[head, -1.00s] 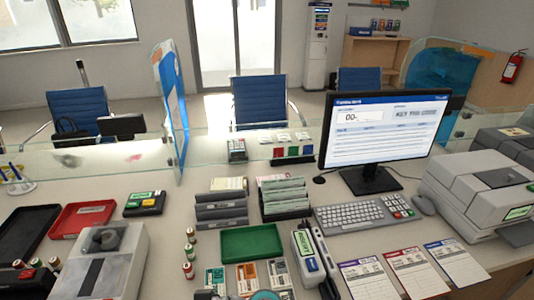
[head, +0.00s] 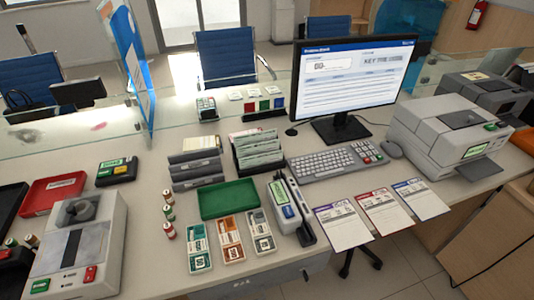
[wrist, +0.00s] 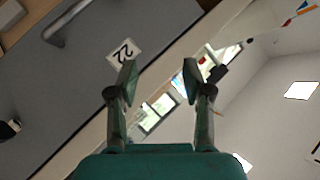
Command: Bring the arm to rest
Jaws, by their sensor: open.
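My gripper (wrist: 158,82) shows in the wrist view with its two dark fingers apart and nothing between them. Beyond the fingers there is a grey panel (wrist: 150,25) with a handle and a white tag (wrist: 124,51) reading 22. The room's windows and ceiling lights show to the right of the fingers, so the view is strongly tilted. My gripper does not show in the head view. Whether the arm is at rest cannot be told from these frames.
The head view shows a counter with a monitor (head: 352,80), a keyboard (head: 333,161), a green tray (head: 228,199), a grey machine (head: 448,130) and a red tray (head: 54,192). A glass screen (head: 60,130) runs along the back. Floor (head: 400,265) shows at lower right.

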